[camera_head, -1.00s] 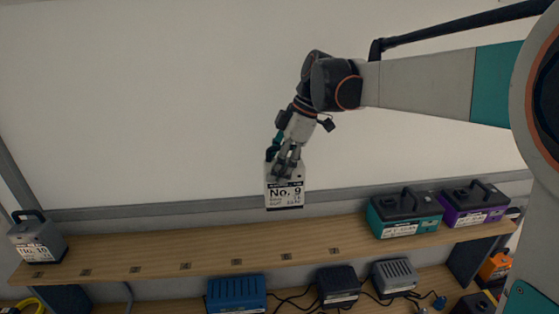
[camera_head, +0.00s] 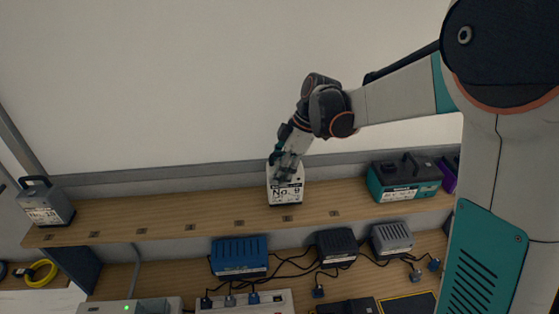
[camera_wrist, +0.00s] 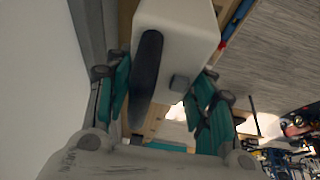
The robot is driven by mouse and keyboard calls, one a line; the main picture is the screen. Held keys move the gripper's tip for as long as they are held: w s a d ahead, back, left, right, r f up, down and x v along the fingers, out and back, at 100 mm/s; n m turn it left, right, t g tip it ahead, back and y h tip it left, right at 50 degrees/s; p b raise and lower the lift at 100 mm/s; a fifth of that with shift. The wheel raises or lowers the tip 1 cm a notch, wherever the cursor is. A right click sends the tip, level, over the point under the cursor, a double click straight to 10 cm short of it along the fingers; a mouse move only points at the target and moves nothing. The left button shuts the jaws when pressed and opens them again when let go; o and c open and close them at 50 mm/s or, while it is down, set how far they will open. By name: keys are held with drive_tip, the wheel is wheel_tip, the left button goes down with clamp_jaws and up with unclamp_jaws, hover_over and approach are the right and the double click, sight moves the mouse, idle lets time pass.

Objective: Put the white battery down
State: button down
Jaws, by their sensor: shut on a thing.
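The white battery (camera_head: 285,193), labelled No. 9, is upright in front of the wall, at the middle of the upper wooden shelf (camera_head: 180,213). Its lower edge appears at the shelf board; I cannot tell whether it touches the wood. My gripper (camera_head: 286,172) is above it and shut on its top handle. In the wrist view the white battery (camera_wrist: 185,28) fills the top middle, with its dark handle (camera_wrist: 147,70) between the teal fingers of my gripper (camera_wrist: 162,95).
A grey battery (camera_head: 46,205) stands at the shelf's left end, a teal battery (camera_head: 404,181) to the right, a purple one (camera_head: 449,176) partly behind my arm. The shelf beside the white battery is clear. Blue (camera_head: 239,255), black and grey chargers with cables sit below.

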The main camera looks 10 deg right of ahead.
drive_tip(key=shift+f, duration=0.65)
drive_tip(key=c, duration=0.7)
unclamp_jaws()
drive_tip(key=shift+f, duration=0.1)
